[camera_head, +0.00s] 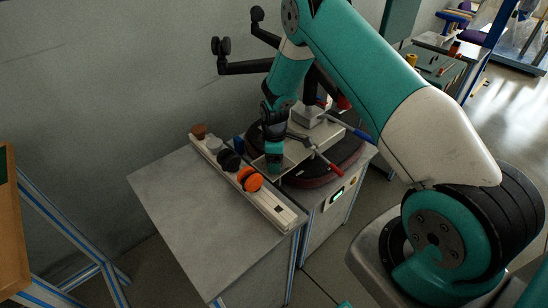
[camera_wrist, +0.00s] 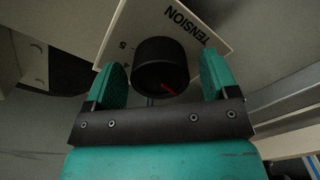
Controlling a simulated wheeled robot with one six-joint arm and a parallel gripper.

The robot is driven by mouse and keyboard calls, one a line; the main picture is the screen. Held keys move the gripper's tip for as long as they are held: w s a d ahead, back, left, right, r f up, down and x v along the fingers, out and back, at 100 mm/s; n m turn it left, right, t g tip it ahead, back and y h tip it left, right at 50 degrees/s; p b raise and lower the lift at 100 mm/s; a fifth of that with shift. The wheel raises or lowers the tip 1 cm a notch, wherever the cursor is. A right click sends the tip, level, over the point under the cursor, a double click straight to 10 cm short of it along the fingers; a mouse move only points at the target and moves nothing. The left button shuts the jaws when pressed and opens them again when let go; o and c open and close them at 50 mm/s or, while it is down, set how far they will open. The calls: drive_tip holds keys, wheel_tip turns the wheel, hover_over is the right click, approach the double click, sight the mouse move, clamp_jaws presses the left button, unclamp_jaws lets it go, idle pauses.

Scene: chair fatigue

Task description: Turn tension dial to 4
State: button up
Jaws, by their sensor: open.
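The tension dial (camera_wrist: 158,66) is a round black knob with a red pointer mark on its face, in the middle of the wrist view. The mark points toward the lower right of that view. The dial sits on a white plate (camera_wrist: 205,42) lettered TENSION, with what look like a 5 and a 4 at its left. The other numbers are hidden or out of view. My gripper (camera_wrist: 164,78) is open, with one green finger on each side of the dial; contact cannot be made out. In the head view my gripper (camera_head: 274,160) points down over the grey tray, hiding the dial.
A pale rail (camera_head: 270,207) with several knobs, among them an orange one (camera_head: 250,180), lies on the grey bench (camera_head: 190,205) close to my gripper. A red-handled tool (camera_head: 328,166) and a blue-handled one (camera_head: 356,133) lie near the tray. A wall stands behind.

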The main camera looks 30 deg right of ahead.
drive_tip(key=c, duration=0.9)
drive_tip(key=shift+c, duration=0.2)
